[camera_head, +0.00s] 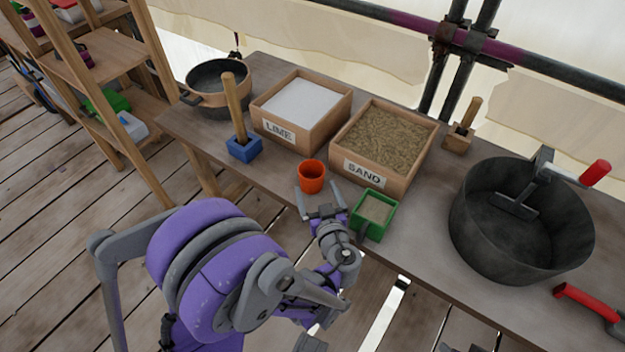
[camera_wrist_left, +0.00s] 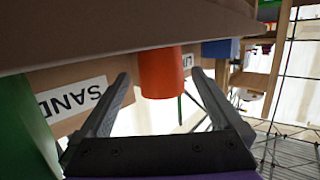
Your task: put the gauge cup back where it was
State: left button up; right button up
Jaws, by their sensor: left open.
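The orange cup (camera_head: 312,177), which I take as the gauge cup, stands upright on the workbench in front of the LIME and SAND boxes. My left gripper (camera_head: 320,197) is open just on the near side of it. In the left wrist view the cup (camera_wrist_left: 160,76) shows between the two spread fingers, and I see no clear contact. That view is turned over, with the bench top (camera_wrist_left: 110,33) above. My right gripper is not in view.
The green box of sand (camera_head: 362,227) stands close right of the gripper. A black tub (camera_head: 500,250) is at right, a pot (camera_head: 213,98) at back left.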

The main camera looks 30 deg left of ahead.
pick_arm(q)
jog(key=v, duration=0.6)
jog(key=shift+s+d, duration=0.2)
jog(key=shift+a, duration=0.15)
